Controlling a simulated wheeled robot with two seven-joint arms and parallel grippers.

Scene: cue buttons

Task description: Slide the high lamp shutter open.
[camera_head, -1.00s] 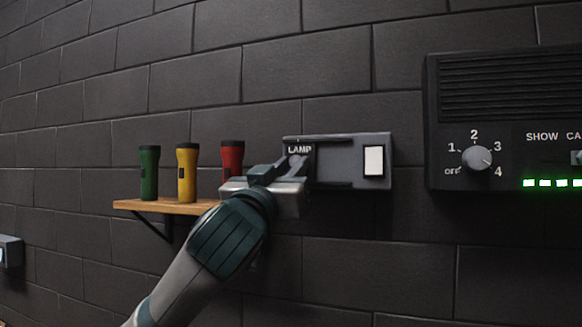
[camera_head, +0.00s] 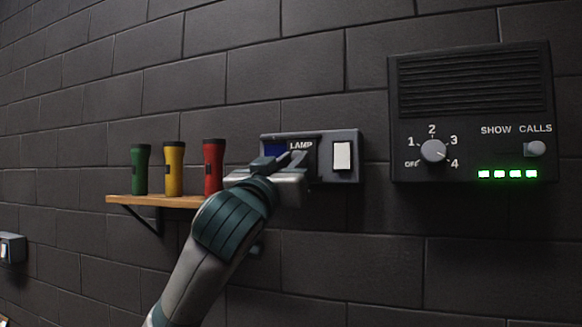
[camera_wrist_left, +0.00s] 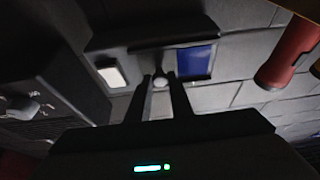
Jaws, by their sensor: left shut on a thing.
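The lamp box (camera_head: 357,150) is a grey housing on the wall with a dark sliding shutter (camera_head: 303,146) marked LAMP. The shutter stands right of the box's left end, and a blue pane (camera_head: 274,150) shows to its left. The pane also shows in the left wrist view (camera_wrist_left: 196,62). My left gripper (camera_head: 296,160) is at the front of the shutter. In the left wrist view, its fingers (camera_wrist_left: 161,84) are shut on the round shutter knob (camera_wrist_left: 161,82). The gripper hides the lower part of the shutter. My right gripper is not in view.
A white rocker (camera_head: 342,156) sits on the box's right part. A wooden shelf (camera_head: 150,201) on the left holds green (camera_head: 141,170), yellow (camera_head: 173,169) and red (camera_head: 212,167) torches; the red one is close to my gripper. A black intercom panel (camera_head: 470,85) hangs at the right.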

